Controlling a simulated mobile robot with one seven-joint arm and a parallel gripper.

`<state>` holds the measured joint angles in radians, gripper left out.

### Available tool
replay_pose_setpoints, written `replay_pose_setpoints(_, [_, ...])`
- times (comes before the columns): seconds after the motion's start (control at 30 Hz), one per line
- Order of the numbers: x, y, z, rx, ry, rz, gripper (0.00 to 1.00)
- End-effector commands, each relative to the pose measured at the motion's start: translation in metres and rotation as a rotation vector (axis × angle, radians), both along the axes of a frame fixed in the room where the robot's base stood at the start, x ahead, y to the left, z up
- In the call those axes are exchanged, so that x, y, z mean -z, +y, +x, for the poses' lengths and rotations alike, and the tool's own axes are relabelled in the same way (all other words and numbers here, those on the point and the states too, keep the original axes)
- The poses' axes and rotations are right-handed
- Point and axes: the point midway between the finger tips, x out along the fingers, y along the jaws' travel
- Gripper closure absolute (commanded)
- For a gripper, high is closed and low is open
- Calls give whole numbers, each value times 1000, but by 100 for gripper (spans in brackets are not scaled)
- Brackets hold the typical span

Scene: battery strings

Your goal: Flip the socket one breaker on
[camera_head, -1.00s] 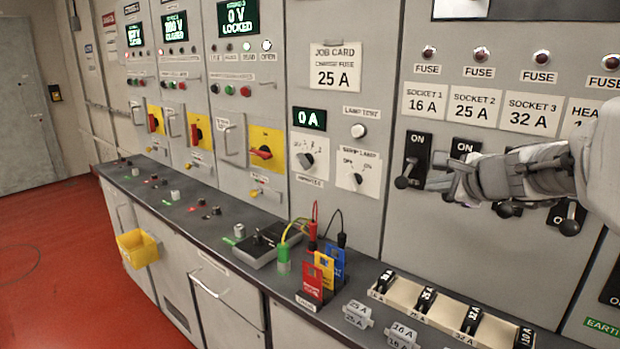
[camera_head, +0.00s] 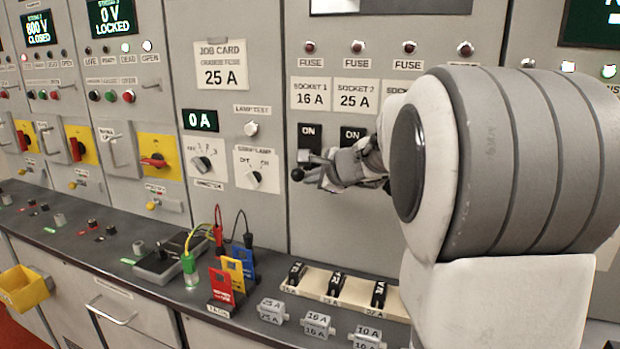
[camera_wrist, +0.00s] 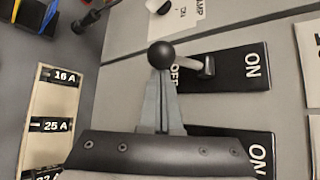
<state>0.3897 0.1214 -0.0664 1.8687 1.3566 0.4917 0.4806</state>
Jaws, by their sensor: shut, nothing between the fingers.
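The socket 1 breaker is a black plate (camera_head: 311,135) marked ON at the top, under the SOCKET 1 16 A label (camera_head: 311,94). Its lever with a black ball knob (camera_head: 297,174) points down, to the OFF end. The wrist view shows this plate (camera_wrist: 235,82) turned sideways, with the ball knob (camera_wrist: 161,55) at the OFF end. My gripper (camera_head: 318,178) is shut and empty, with its tips close beside the knob. In the wrist view the shut fingertips (camera_wrist: 161,82) overlap the knob's lower edge; I cannot tell whether they touch.
The socket 2 breaker (camera_head: 352,136) stands just to the right, partly hidden by my arm. Below is a counter with a fuse rack (camera_head: 318,293), loose grey fuse pieces (camera_head: 272,311) and red, yellow and blue tags (camera_head: 221,288). The panel left of socket 1 carries knobs (camera_head: 202,162).

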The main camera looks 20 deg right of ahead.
Motion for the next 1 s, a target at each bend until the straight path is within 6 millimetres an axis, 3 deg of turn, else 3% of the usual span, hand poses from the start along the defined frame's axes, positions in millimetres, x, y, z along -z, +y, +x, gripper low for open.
replay_pose_setpoints(1.0, [-9, 3, -3, 1, 88, 89, 100])
